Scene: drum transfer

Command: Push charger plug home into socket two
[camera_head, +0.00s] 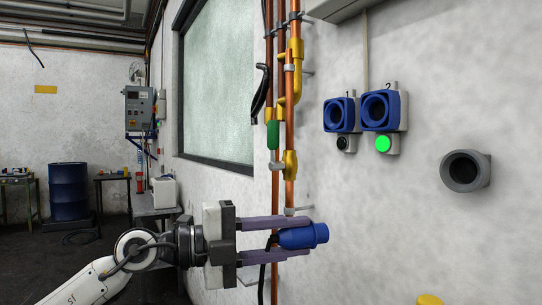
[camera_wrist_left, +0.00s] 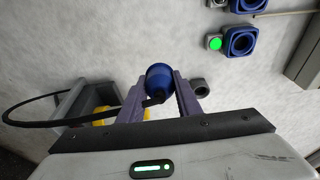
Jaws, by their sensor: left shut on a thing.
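The charger plug (camera_head: 303,236) is blue, with a black cable at its back end. My left gripper (camera_head: 307,238) is shut on it, with one finger above and one below, and holds it roughly level. The plug also shows between the fingers in the left wrist view (camera_wrist_left: 158,76). Socket two (camera_head: 379,110) is a blue square housing with a dark round opening on the wall, marked 2. It is above and to the right of the plug, clearly apart from it. It also shows in the left wrist view (camera_wrist_left: 240,41). My right gripper is not in view.
A second blue socket (camera_head: 341,115) sits left of socket two, with a dark button (camera_head: 346,143) below. A green light (camera_head: 383,144) glows under socket two. A grey round holder (camera_head: 465,171) is on the wall to the right. Copper pipes (camera_head: 290,140) run vertically near the gripper.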

